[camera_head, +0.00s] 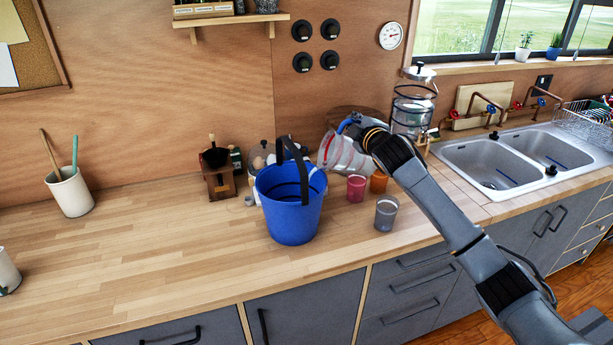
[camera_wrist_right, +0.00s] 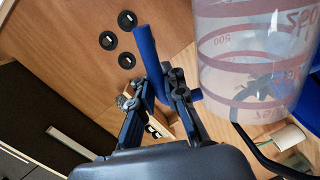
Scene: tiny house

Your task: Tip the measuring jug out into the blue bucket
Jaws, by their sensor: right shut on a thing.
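The blue bucket (camera_head: 290,218) stands upright on the wooden counter, its dark handle raised. The clear measuring jug (camera_head: 342,156) with red markings is in the air just right of the bucket's rim and appears tilted. It fills the upper right of the right wrist view (camera_wrist_right: 255,60). My right gripper (camera_head: 358,132) is shut on the jug's blue handle (camera_wrist_right: 148,55); its fingers (camera_wrist_right: 160,95) show in the wrist view. I cannot tell what is in the jug or whether its mouth is over the bucket. My left gripper is out of view.
Red (camera_head: 356,188), orange (camera_head: 378,182) and grey (camera_head: 386,213) cups stand right of the bucket. A coffee grinder (camera_head: 218,178) stands behind left. A glass dispenser (camera_head: 411,110) is behind my right arm, near the sink (camera_head: 490,165). The counter left of the bucket is mostly clear.

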